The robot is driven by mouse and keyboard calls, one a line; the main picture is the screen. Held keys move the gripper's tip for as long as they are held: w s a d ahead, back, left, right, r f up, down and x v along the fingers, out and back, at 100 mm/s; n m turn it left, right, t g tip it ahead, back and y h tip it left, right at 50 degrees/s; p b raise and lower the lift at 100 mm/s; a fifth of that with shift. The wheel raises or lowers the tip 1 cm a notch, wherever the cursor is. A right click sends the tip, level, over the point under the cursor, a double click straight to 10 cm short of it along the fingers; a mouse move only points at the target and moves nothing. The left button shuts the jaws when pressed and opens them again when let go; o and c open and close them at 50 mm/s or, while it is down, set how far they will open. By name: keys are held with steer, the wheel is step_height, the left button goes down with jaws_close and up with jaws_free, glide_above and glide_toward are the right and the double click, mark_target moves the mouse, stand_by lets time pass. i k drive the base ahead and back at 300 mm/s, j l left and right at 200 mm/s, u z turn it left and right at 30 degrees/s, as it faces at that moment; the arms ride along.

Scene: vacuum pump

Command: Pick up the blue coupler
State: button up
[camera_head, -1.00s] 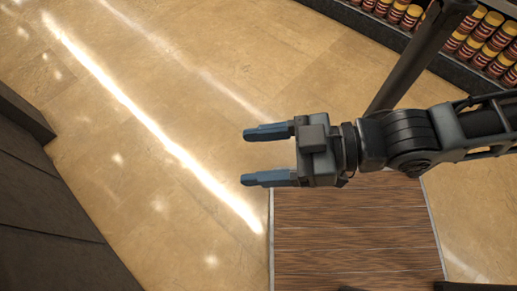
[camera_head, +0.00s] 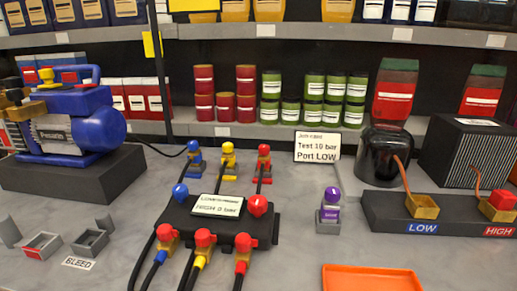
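A small blue fitting (camera_head: 195,158), which looks like the blue coupler, stands upright on the grey counter behind the black manifold (camera_head: 264,231). It is left of a similar yellow fitting (camera_head: 228,160) and a red one (camera_head: 264,162). A dark hose seems to run from it towards the manifold. A round blue knob (camera_head: 180,191) sits on the manifold's left side. My gripper is not in the current view.
A blue vacuum pump (camera_head: 75,125) stands on a dark block at left. A purple-topped fitting (camera_head: 330,203), a note card (camera_head: 317,147), an orange tray (camera_head: 372,279) and a LOW/HIGH block (camera_head: 460,225) are at right. Several hoses cross the front left.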

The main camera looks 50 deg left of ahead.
mark_target(196, 156)
steer(key=u, duration=1.6)
steer(key=i+j+z, duration=0.1)
steer(key=j, duration=0.4)
steer(key=i+j+z, duration=0.1)
steer(key=j, duration=0.4)
steer(key=i+j, duration=0.1)
steer(key=j, duration=0.45)
steer(key=i+z, duration=0.05)
